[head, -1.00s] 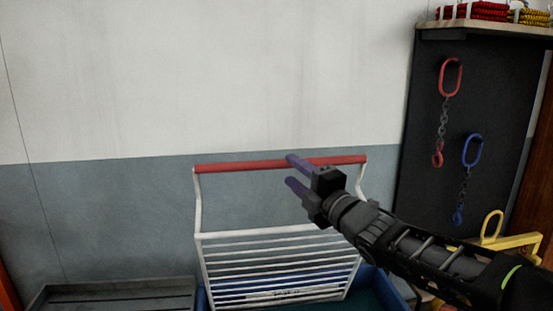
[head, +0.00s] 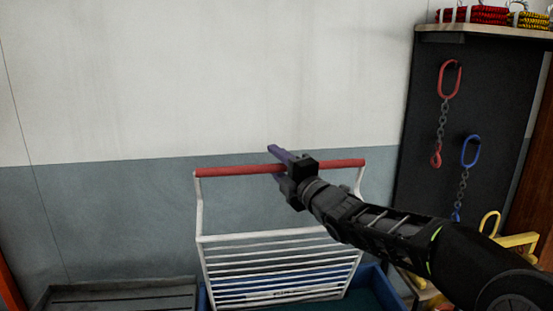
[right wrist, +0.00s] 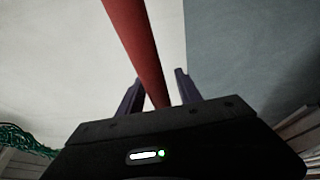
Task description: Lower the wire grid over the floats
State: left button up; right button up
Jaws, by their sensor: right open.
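The white wire grid (head: 280,271) stands raised and tilted up at the back of a blue bin (head: 372,285). Its red handle bar (head: 228,170) runs level across the top. My right gripper (head: 276,162) is at the middle of the red bar, with its purple fingers open, one above and one below it. In the right wrist view the red bar (right wrist: 137,45) passes between the two open fingers (right wrist: 157,88). I cannot tell whether either finger touches it. The floats cannot be made out in these views. My left gripper is not in view.
A dark panel at the right carries a red hook chain (head: 441,115) and a blue one (head: 465,175). A shelf (head: 480,30) with red and yellow bundles tops it. A grey slatted crate (head: 120,294) lies left of the bin. A yellow frame (head: 515,241) stands at the right.

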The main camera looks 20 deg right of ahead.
grip_shut()
dwell(0.5)
dwell(1.0)
